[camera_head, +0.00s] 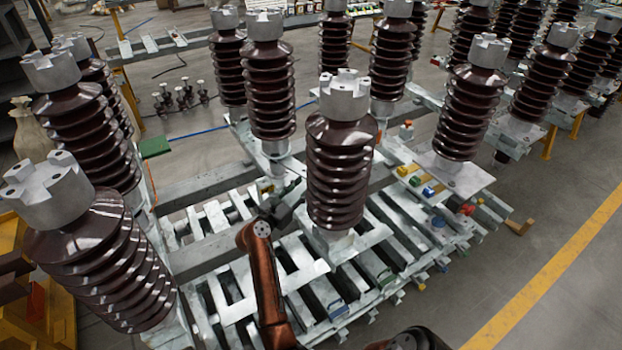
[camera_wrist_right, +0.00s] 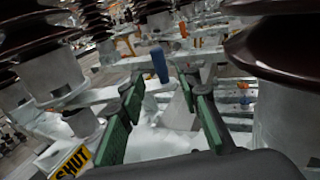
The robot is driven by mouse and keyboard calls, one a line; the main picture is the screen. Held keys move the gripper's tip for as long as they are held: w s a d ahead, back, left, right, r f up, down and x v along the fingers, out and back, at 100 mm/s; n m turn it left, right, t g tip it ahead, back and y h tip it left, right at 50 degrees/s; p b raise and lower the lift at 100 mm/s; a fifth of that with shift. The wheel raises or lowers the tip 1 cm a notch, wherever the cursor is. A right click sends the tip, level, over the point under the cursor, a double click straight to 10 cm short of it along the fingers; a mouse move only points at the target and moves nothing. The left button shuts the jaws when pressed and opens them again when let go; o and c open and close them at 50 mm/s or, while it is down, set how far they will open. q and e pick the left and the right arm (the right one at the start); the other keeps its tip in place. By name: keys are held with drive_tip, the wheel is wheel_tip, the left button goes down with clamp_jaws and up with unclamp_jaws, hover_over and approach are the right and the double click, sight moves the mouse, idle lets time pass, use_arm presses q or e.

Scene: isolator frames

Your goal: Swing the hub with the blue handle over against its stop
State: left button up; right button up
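In the right wrist view, a blue handle (camera_wrist_right: 158,65) stands nearly upright just beyond my right gripper (camera_wrist_right: 160,92). The two green-padded fingers are spread apart, with nothing clearly between the pads. The handle appears in line with the gap, closer to the left finger; I cannot tell whether it touches. The hub under it is not clearly visible. A yellow label reading "SHUT" (camera_wrist_right: 72,164) is at the lower left. In the head view, the dark right gripper (camera_head: 277,208) is low over the pale metal frame (camera_head: 238,301), left of the middle insulator. My left gripper is out of view.
Tall brown ribbed insulators surround the working spot: the middle one (camera_head: 340,170) is close on the right, others stand behind (camera_head: 268,80) and at left (camera_head: 100,255). Small coloured parts (camera_head: 428,190) lie on the frame at right. Open floor (camera_head: 560,235) lies farther right.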

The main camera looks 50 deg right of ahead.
sight(305, 177)
drive_tip(key=shift+s+a, duration=0.2)
drive_tip(key=shift+a, duration=1.05)
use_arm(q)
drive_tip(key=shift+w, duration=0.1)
use_arm(e)
drive_tip(key=shift+c, duration=0.6)
